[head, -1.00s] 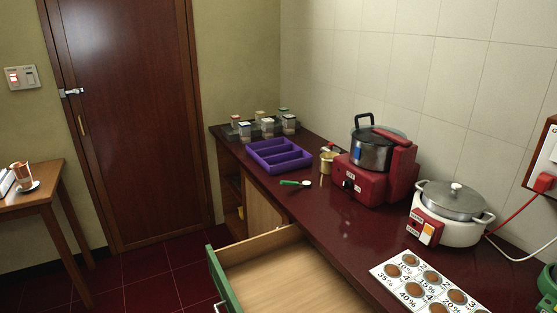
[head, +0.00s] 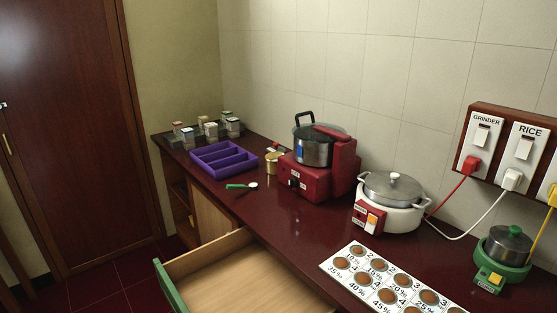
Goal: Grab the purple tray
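The purple tray (head: 204,167) lies on the dark red counter, toward its far left end. It is a shallow open box split by dividers into long compartments, which look empty. It stands just in front of a group of small jars. Neither of my grippers shows in the head view, and nothing is touching the tray but the counter.
An open wooden drawer (head: 238,284) juts out below the counter (head: 288,229). Near the tray are jars (head: 211,131), a green-handled spoon (head: 238,187) and a brass cup (head: 272,163).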

